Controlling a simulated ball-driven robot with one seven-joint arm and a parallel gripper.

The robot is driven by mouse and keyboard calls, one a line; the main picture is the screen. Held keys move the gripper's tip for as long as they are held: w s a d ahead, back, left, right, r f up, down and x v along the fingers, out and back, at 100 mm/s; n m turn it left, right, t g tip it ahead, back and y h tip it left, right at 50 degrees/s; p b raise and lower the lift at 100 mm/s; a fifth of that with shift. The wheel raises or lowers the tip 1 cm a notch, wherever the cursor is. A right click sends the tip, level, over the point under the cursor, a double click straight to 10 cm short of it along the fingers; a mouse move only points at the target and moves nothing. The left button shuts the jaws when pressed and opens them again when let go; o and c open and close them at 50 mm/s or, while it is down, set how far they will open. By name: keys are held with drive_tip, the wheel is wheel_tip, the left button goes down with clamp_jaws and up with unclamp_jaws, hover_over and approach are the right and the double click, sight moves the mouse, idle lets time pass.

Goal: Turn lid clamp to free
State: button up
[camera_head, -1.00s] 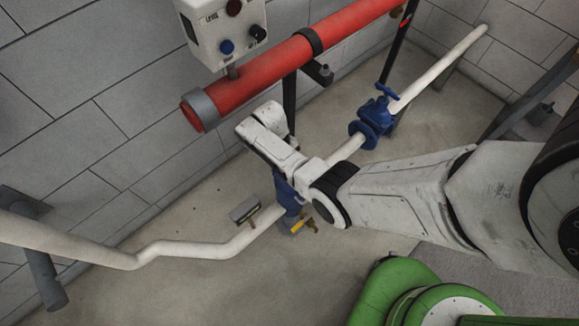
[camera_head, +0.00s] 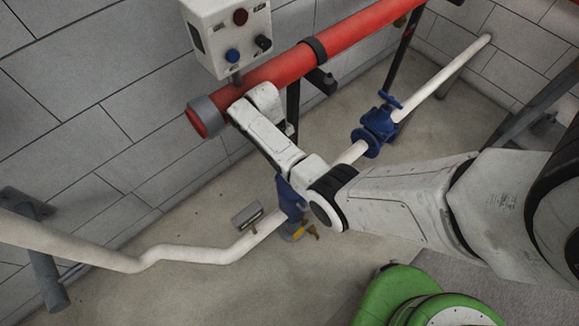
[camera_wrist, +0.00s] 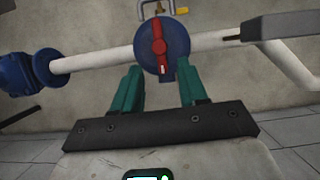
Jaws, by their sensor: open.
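The lid clamp (camera_wrist: 159,47) is a red bar lying across a round blue lid (camera_wrist: 178,62) in the wrist view. The bar runs roughly up and down the picture, across the line of the white pipe. My gripper (camera_wrist: 161,78) has two green fingers, spread apart and empty. In the wrist view their tips are below the lid, one to each side; I cannot tell the remaining distance in depth. In the head view the blue pot (camera_head: 289,196) shows below my arm, while the clamp and my fingers are hidden.
A white pipe (camera_head: 185,252) runs through the blue pot to a blue valve (camera_head: 377,126). A grey plate on a stem (camera_head: 246,214) stands on the pipe. A yellow handle (camera_head: 298,234) is beside the pot. A red pipe (camera_head: 285,66) and control box (camera_head: 227,35) are close behind my arm.

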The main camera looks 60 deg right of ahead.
drive_tip(key=shift+v, duration=1.45)
